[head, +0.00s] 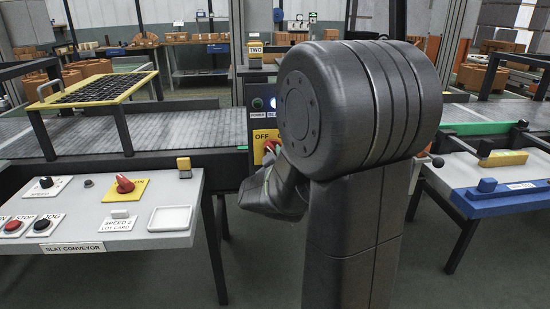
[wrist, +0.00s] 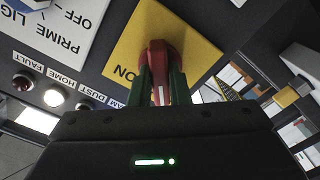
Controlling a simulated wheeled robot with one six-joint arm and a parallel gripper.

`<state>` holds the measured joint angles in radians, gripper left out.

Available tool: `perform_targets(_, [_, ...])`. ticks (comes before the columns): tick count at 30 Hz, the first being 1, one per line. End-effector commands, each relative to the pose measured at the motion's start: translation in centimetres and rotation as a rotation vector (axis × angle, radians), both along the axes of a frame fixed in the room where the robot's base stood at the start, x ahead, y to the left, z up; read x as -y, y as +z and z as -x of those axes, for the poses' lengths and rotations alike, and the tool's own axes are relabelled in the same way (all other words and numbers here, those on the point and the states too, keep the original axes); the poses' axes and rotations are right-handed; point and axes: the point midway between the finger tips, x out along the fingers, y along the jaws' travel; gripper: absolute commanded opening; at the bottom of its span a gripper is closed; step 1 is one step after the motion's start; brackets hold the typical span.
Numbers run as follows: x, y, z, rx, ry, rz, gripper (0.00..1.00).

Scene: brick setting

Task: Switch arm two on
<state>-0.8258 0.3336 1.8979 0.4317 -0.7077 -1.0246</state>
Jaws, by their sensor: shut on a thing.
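The red rotary knob (wrist: 158,58) sits on a yellow plate (wrist: 125,45) in the wrist view, with the word ON upside down to the knob's left. My gripper (wrist: 160,86) has its green-sided fingers on both sides of the knob's handle and is shut on it. The handle runs up and down in this view, a white mark at its lower end. In the head view the TWO sign (head: 254,49) tops the dark panel, and the yellow plate (head: 262,136) reads OFF at left. The red knob (head: 270,146) is partly hidden there by my arm, which also hides the fingers.
The slat conveyor console (head: 100,242) stands at left with another red knob (head: 124,184). A blue-edged table (head: 490,205) stands at right. Beside the knob in the wrist view are lamps labelled FAULT, HOME and DUST (wrist: 54,97), and a PRIME LIG switch plate (wrist: 65,25).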

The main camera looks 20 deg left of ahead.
Motion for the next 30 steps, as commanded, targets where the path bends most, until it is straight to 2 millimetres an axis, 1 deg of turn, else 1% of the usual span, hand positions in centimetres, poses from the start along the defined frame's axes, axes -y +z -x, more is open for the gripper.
perform_targets(5, [-0.01,-0.35,0.00,-0.066,0.000,-0.112,0.00])
perform_targets(30, [-0.04,-0.34,0.04,-0.483,0.000,-0.789,0.00])
